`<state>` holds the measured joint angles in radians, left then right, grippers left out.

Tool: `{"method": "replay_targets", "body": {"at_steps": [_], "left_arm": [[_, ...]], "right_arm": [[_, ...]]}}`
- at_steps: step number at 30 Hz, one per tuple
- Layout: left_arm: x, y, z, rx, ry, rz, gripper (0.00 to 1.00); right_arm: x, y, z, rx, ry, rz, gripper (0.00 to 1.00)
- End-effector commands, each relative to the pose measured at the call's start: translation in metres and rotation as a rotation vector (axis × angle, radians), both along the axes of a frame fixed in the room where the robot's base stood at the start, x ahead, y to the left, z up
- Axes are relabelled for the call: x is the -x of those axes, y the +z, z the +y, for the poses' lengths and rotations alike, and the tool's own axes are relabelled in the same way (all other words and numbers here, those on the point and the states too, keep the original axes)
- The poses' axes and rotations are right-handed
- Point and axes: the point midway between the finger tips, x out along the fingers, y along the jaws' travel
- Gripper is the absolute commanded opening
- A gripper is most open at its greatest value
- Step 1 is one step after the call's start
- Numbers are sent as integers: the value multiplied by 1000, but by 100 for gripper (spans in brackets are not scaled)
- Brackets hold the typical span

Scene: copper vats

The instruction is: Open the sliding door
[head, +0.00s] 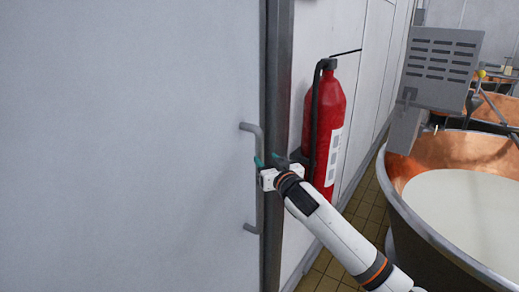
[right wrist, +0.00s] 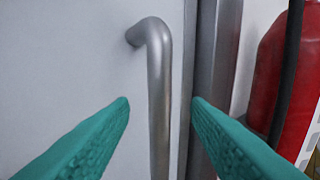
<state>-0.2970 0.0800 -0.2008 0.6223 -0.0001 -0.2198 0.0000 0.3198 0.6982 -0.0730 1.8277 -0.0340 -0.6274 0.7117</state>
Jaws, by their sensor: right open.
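The sliding door (head: 140,150) is a large pale grey panel filling the left of the head view. Its grey bar handle (head: 257,145) stands upright near the door's right edge, beside a dark metal frame post (head: 278,80). My right gripper (head: 268,163) is at the handle's height, close to it. In the right wrist view, the handle (right wrist: 159,90) runs between the two green fingers of my open right gripper (right wrist: 160,100), with a gap on both sides. The door's edge by the post looks closed. My left gripper is not in view.
A red fire extinguisher (head: 325,125) hangs on the white wall just right of the post, close behind my right gripper. A copper vat (head: 400,175) holding pale liquid stands at the right on a tiled floor (head: 365,220).

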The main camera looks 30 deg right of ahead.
Motion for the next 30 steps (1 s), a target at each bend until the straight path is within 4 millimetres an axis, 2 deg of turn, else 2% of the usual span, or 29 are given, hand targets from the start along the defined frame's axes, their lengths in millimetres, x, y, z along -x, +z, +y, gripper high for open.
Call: {"method": "replay_targets", "body": {"at_steps": [3,9,15,23,30], "left_arm": [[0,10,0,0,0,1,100],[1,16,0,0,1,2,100],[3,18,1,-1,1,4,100],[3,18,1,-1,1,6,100],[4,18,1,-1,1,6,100]], "right_arm": [[-24,4,-5,-2,-1,0,43],[-51,2,-11,-1,-1,0,43],[-62,0,-12,0,1,0,43],[-62,-1,-12,0,1,0,43],[-62,-1,-12,1,1,0,6]]}}
